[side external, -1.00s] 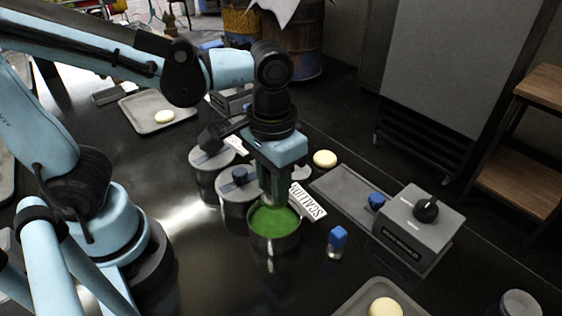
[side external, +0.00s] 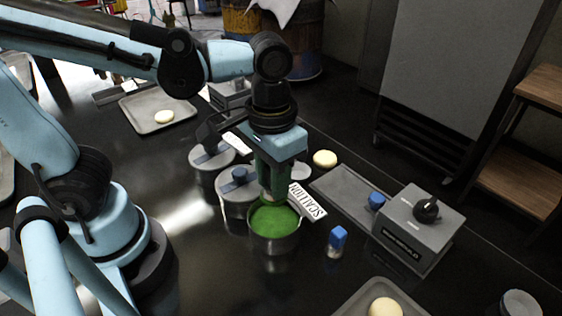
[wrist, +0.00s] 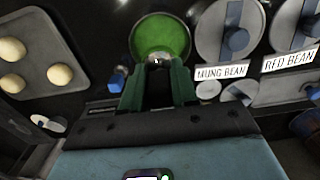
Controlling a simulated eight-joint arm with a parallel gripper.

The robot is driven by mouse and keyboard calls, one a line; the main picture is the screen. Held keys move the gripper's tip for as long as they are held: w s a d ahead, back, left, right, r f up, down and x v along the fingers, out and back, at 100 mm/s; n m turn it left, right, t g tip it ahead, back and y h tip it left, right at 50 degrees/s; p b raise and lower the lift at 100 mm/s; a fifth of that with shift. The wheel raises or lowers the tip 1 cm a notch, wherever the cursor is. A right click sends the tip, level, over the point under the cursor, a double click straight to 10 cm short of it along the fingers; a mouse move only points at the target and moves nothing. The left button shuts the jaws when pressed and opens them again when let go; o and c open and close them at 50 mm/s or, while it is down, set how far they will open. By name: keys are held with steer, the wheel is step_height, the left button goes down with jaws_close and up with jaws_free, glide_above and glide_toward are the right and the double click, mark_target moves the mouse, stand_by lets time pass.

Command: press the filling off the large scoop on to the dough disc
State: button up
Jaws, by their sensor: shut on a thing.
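My gripper (side external: 272,192) points down over a metal pot (side external: 274,246) of green filling (side external: 273,220). Its green fingers are shut on the scoop (wrist: 158,62), of which only a small pale metal part shows at the fingertips in the wrist view, over the near side of the filling. I cannot tell whether the scoop touches the filling or carries any. A pale round dough piece (side external: 325,158) lies to the right, beyond the pot. Another (side external: 165,117) lies on a far tray, and one (side external: 385,307) on a near tray. I cannot tell which is the disc meant.
Lidded pots stand beside the open one, one labelled mung bean (wrist: 229,35), one red bean (wrist: 297,25). A scallion label (side external: 308,202) lies by the open pot. A small blue-capped jar (side external: 337,241) and a grey box with a black knob (side external: 418,232) stand right.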

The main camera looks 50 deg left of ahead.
steer(key=w+a, duration=0.3)
steer(key=w, duration=1)
glide_above(325, 157)
steer(key=shift+f, duration=4.2)
steer(key=shift+f, duration=0.6)
step_height(325, 157, up, 7)
steer(key=shift+r, duration=0.1)
